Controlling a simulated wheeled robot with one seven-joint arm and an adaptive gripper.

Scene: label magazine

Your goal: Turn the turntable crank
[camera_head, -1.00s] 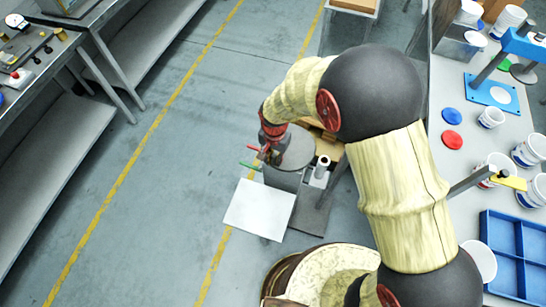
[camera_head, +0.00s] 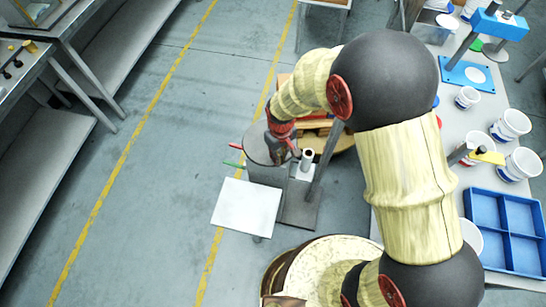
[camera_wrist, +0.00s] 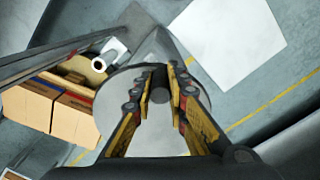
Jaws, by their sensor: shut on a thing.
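The turntable is a round grey disc (camera_head: 258,146) on a grey box-like stand, below my arm in the head view. The wrist view also shows the disc (camera_wrist: 118,92) under my fingers. My gripper (camera_head: 286,154) is over the right part of the disc. In the wrist view my gripper (camera_wrist: 160,82) is shut on a dark upright crank knob (camera_wrist: 159,95), which sits between its two fingers. The lower part of the crank is hidden by the fingers. In the head view the gripper covers the knob.
A white square panel (camera_head: 246,208) lies in front of the stand. A pale roll (camera_head: 307,157) and a grey post (camera_head: 322,172) stand close at its right. Cardboard boxes (camera_wrist: 50,104) are nearby. A table with a blue tray (camera_head: 505,232) and white tubs is at right. Floor at left is clear.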

